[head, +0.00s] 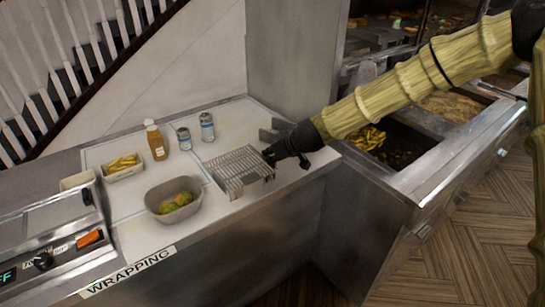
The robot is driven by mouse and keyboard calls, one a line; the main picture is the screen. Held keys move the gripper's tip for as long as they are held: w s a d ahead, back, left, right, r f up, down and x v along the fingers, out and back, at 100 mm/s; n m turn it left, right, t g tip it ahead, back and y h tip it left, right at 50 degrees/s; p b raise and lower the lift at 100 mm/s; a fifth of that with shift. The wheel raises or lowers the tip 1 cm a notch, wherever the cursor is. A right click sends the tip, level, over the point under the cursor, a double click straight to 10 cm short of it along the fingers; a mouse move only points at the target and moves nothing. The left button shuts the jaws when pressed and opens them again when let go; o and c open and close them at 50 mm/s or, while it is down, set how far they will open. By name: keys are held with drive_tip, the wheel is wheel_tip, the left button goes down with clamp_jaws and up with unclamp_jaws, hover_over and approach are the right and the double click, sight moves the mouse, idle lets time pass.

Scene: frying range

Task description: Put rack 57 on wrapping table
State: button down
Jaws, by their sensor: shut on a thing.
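A wire rack (238,171) with parallel metal bars is at the right part of the wrapping table (137,232), over its white top. My gripper (272,154) is shut on the right end of the rack, reaching in from the right. Whether the rack touches the table top or hovers just above it, I cannot tell. The rack's number is not readable. The dark gripper hides part of the rack's right edge, and the fingertips are hard to make out.
A grey tub (172,211) with green and yellow items stands close left of the rack. Two cans (207,127), an orange bottle (155,140) and a tray of fries (121,168) stand behind. A control panel (50,262) is at the left, fryer bays (405,155) at the right.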

drive_tip(key=shift+f, duration=0.6)
drive_tip(key=shift+d+f, duration=0.1)
drive_tip(key=shift+f, duration=0.05)
drive_tip(key=c, duration=1.6)
unclamp_jaws()
drive_tip(key=shift+o, duration=0.2)
drive_tip(key=shift+r, duration=0.2)
drive_tip(key=b+v, duration=0.1)
drive_tip(key=v, duration=1.1)
drive_tip(key=shift+b, duration=0.4)
drive_tip(key=shift+s+f, duration=0.1)
